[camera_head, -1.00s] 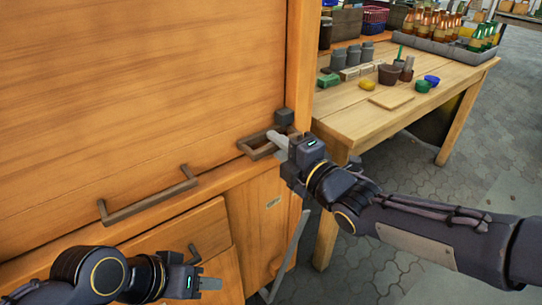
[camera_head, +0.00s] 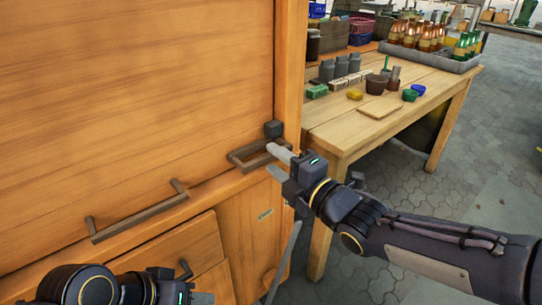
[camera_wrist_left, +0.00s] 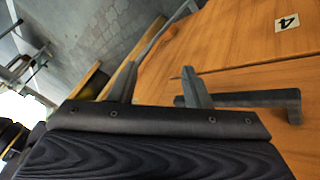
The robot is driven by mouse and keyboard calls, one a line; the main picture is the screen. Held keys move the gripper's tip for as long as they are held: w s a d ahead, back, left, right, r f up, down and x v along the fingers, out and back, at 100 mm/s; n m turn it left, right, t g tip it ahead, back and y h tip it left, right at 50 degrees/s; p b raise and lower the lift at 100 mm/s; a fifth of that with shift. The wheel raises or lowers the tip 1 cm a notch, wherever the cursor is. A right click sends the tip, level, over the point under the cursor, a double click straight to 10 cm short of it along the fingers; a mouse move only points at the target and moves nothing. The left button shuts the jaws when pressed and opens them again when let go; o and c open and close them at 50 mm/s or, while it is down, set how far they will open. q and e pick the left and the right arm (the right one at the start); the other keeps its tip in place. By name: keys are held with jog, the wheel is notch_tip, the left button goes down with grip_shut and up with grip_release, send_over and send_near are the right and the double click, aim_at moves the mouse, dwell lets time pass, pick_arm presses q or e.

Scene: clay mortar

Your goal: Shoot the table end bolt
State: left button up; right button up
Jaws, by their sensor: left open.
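On the wooden cabinet's right post, a small dark block (camera_head: 273,129) sits just above a dark rectangular loop (camera_head: 240,158) on the ledge. Either may belong to the bolt; I cannot tell which. My right gripper (camera_head: 274,160) is at the loop's right end, its two pale fingers apart, one by the loop and one lower. I cannot tell if it touches. My left gripper (camera_head: 203,298) is low at the left, in front of the drawers. The left wrist view shows its fingers (camera_wrist_left: 160,88) apart, with a dark drawer handle (camera_wrist_left: 245,98) beside the right finger.
A long dark handle (camera_head: 140,212) runs along the panel's lower edge. A grey bar (camera_head: 284,258) slants beside the cabinet's lower right. A wooden workbench (camera_head: 345,130) with pots, blocks and bottles stands at the right. Paved floor (camera_head: 480,180) lies beyond it.

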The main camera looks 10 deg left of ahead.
jog(key=v, duration=0.5)
jog(key=shift+d, duration=0.1)
jog(key=shift+s, duration=0.1)
